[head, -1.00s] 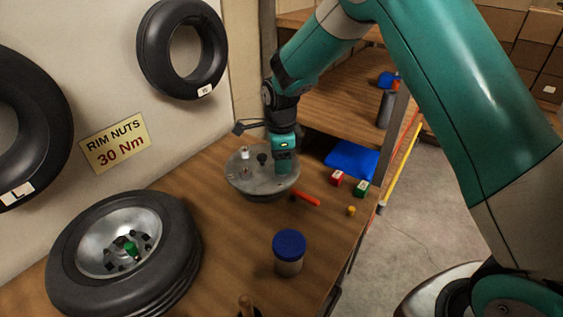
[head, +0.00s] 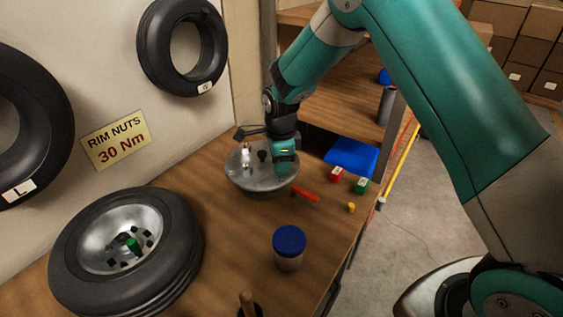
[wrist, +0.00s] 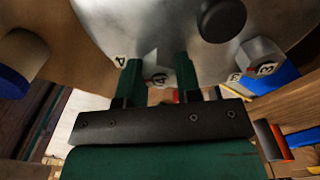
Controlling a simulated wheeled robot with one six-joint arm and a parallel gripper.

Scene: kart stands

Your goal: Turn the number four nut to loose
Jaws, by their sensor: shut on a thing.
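The grey round plate (head: 240,183) lies on the wooden bench with a dark knob (head: 262,156) at its middle. My gripper (head: 283,172) reaches down at the plate's right side. In the wrist view my gripper (wrist: 159,77) has its two green fingers on either side of the light-metal number four nut (wrist: 155,62), shut on it. A "4" label shows on the plate just left of the fingers. The nut marked 3 (wrist: 262,52) stands to the right, apart from my fingers. In the head view my gripper hides the number four nut.
An orange-red handle (head: 305,195) lies close to the plate. Red (head: 337,174) and green (head: 361,186) blocks, a yellow piece (head: 351,208) and a blue-lidded jar (head: 289,250) stand nearby. A tyred wheel (head: 170,270) lies at left. Bench between is clear.

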